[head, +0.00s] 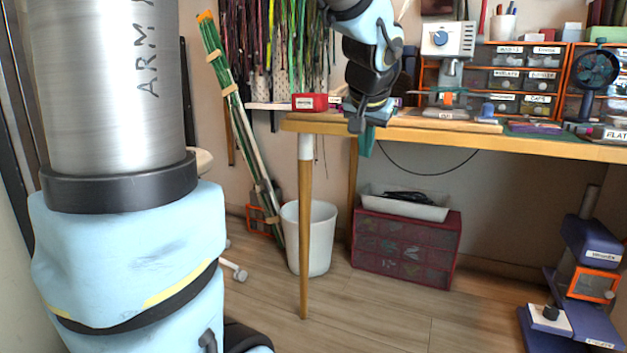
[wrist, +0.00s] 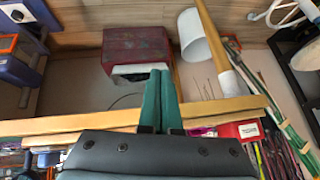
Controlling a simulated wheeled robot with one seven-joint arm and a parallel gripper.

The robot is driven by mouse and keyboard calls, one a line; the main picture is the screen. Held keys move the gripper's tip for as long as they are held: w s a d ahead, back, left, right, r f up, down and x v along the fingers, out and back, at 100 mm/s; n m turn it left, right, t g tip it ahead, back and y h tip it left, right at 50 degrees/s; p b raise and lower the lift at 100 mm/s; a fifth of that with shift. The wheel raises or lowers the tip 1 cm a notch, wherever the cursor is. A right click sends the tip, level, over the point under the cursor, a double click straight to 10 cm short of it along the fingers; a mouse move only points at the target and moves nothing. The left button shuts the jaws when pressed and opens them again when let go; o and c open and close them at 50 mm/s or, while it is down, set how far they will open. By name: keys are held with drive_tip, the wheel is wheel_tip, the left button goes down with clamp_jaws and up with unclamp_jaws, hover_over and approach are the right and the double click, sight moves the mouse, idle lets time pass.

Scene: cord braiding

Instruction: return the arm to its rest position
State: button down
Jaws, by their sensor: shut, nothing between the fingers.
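My gripper (head: 366,148) hangs at the front edge of the wooden table (head: 560,146) in the head view, at the end of my light blue and black arm. Its teal fingers point down and reach below the tabletop. In the wrist view my gripper (wrist: 161,78) shows two teal fingers side by side, closed together with nothing between them. The table edge (wrist: 60,124) crosses that view behind the fingers. Whether the fingers touch the table cannot be told.
A red box (head: 310,102) sits on the table left of my gripper. A grey machine (head: 447,40) and drawers stand to the right. Below are a white bin (head: 309,238) and a dark red drawer unit (head: 405,247). Green poles (head: 240,125) lean at left.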

drive_tip(key=s+a+f+n+g+y+p, duration=0.1)
drive_tip(key=s+a+f+n+g+p, duration=0.15)
drive_tip(key=s+a+f, duration=0.55)
drive_tip(key=s+a+f+n+g+p, duration=0.25)
drive_tip(key=s+a+f, duration=0.35)
drive_tip(key=a, duration=0.4)
wheel_tip(320, 180, up, 36)
drive_tip(key=w+p, duration=0.1)
drive_tip(key=p, duration=3.5)
drive_tip(key=shift+w+d+r+m+g+p, duration=0.25)
drive_tip(key=shift+d+m+g+p, duration=0.05)
drive_tip(key=shift+d+p, duration=0.1)
